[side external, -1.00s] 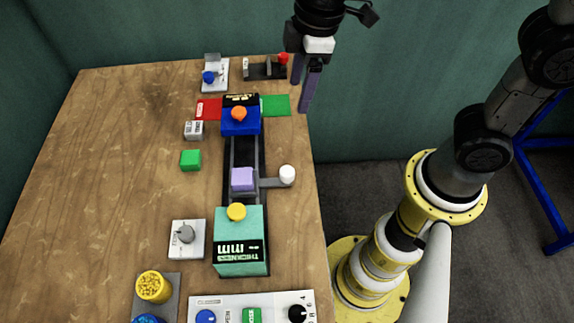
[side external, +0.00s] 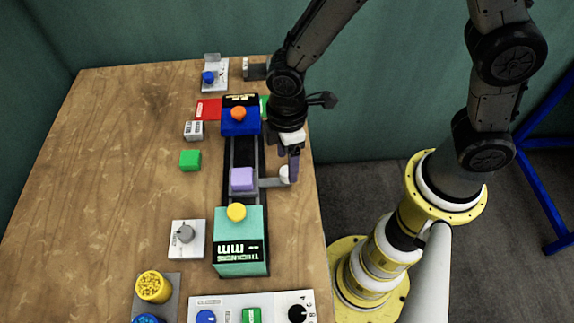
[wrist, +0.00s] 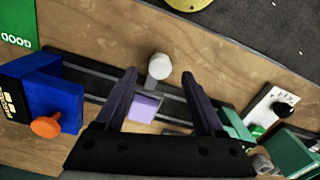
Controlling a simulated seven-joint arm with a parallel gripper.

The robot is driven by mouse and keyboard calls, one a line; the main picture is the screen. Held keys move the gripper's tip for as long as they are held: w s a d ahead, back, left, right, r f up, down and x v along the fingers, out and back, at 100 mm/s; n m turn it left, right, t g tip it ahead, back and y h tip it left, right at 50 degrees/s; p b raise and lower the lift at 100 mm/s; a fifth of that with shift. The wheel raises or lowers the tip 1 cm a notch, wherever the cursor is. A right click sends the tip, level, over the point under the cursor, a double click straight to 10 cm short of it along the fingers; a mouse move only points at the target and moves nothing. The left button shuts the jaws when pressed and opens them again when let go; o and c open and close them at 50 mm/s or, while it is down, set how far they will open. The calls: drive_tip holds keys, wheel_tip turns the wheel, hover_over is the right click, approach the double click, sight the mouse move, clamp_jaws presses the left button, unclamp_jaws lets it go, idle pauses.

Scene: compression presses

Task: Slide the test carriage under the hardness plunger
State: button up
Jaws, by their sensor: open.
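The test carriage sits on the dark rail track (side external: 240,153) and carries a lilac block (side external: 242,179). Its side arm ends in a white knob (side external: 284,175), also visible in the wrist view (wrist: 159,66). The carriage stands between a blue press (side external: 240,126) with an orange plunger (side external: 238,113) and a teal press (side external: 240,240) with a yellow plunger (side external: 236,211), marked thickness. The blue press's label is too small to read. My gripper (side external: 293,180) is open at the knob. In the wrist view its fingers (wrist: 159,76) straddle the knob, with no clear contact.
A red pad (side external: 208,109) and a green pad flank the blue press. A green cube (side external: 190,160) and a grey block (side external: 194,130) lie left of the track. A dial box (side external: 187,240) and a control panel (side external: 228,306) stand toward the front.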

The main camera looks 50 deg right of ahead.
drive_tip(key=shift+f, duration=1.6)
clamp_jaws()
drive_tip(key=shift+r, duration=0.1)
